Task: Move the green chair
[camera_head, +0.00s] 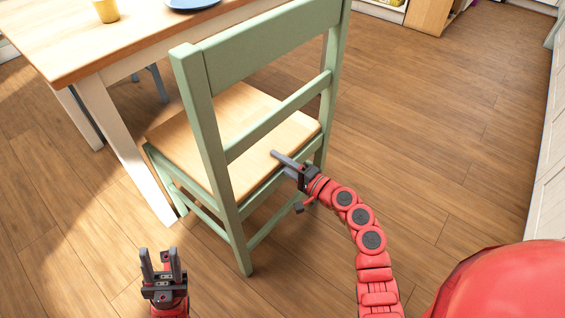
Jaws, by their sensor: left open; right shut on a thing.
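The green chair (212,113) stands upright on the floor in the head view, beside the table, with a light wooden seat and a green frame. Its back is toward me. My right gripper (284,160) is shut on the chair at the rear edge of the seat, below the backrest's lower rail. One finger shows over the seat; the other is hidden. My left gripper (161,265) is open and empty, in front of the chair at the lower left, apart from it, with its fingers pointing up the picture.
A wooden-topped table (72,47) with white legs stands at the upper left. A yellow cup (106,10) and a blue plate (190,4) are on it. The wooden floor (450,120) to the right of the chair is clear. White cabinets (546,170) line the right edge.

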